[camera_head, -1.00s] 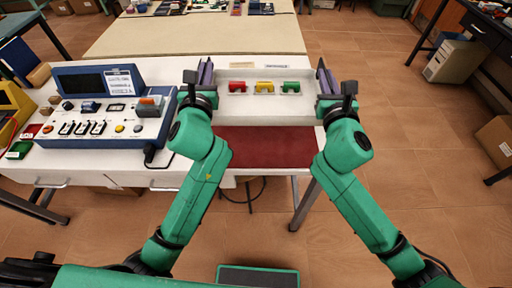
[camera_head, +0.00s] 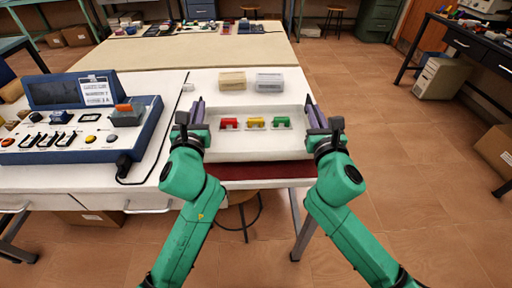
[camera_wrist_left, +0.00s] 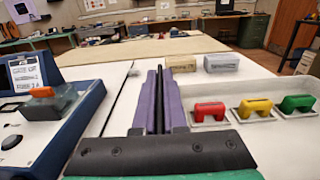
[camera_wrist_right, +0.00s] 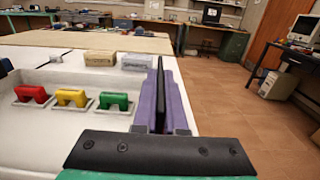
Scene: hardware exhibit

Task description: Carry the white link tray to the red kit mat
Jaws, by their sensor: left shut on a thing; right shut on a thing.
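The white link tray (camera_head: 256,148) is held level between my two grippers, with a red link (camera_head: 229,123), a yellow link (camera_head: 255,122) and a green link (camera_head: 281,122) in a row inside. My left gripper (camera_head: 197,112) is shut on the tray's left wall. My right gripper (camera_head: 315,115) is shut on its right wall. In the wrist views the purple fingers close on the walls, left (camera_wrist_left: 158,100) and right (camera_wrist_right: 160,100). The red kit mat (camera_head: 255,171) shows as a strip below the tray's near side, mostly hidden by it. I cannot tell whether the tray touches the mat.
A blue control panel (camera_head: 80,125) with switches stands left of the tray, its black cable close to my left gripper. A tan block (camera_head: 232,81) and a grey block (camera_head: 269,82) sit behind the tray. The table's right edge is close to my right gripper.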

